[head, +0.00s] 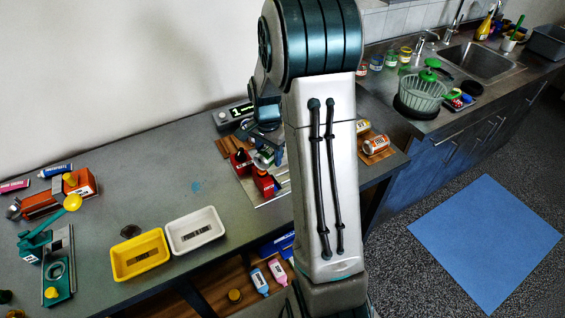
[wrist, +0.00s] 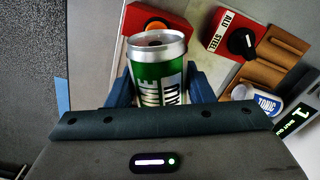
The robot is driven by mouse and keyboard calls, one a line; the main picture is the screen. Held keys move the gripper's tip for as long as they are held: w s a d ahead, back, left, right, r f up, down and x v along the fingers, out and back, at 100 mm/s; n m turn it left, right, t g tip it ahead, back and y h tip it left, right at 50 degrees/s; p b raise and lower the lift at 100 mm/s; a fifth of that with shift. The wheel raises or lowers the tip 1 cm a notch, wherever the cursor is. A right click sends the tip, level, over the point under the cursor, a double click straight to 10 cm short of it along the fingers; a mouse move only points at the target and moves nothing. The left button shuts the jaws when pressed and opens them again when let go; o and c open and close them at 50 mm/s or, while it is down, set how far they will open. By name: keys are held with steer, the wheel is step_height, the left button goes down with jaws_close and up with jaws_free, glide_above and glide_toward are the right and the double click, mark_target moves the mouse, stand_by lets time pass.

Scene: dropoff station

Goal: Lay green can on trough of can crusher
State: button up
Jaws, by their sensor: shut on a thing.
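The green can (wrist: 158,75), with a silver rim, is held between the blue fingers of my gripper (wrist: 160,92). In the head view the green can (head: 263,158) shows partly, beside my arm. The likely can crusher is a grey metal base with two red blocks. One block (wrist: 235,38) has a black knob and an "ALU STEEL" label; the other (wrist: 150,25) lies beyond the can. In the head view the red blocks of the can crusher (head: 264,184) stand close to the can. The trough is mostly hidden, and I cannot tell whether the can touches it.
A wooden rack (wrist: 270,68) and a tonic can (wrist: 265,104) lie beside the crusher, near a display unit (head: 233,114). Yellow (head: 140,275) and white (head: 220,230) trays stand left on the grey table. An orange can (head: 376,145) lies right of my arm.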

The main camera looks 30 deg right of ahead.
steer(key=d+f+m, duration=0.1)
steer(key=f+m, duration=0.1)
steer(key=s+d+f+m+b, duration=0.1)
steer(key=d+m, duration=0.1)
steer(key=shift+s+d+f+m, duration=0.2)
steer(key=shift+d+f+m, duration=0.1)
steer(key=shift+f, duration=0.1)
steer(key=shift+f+b, duration=1.5)
steer(key=shift+f, duration=0.45)
steer(key=o, duration=0.8)
steer(key=shift+r, duration=0.15)
step_height(320, 180, up, 7)
steer(key=p, duration=0.4)
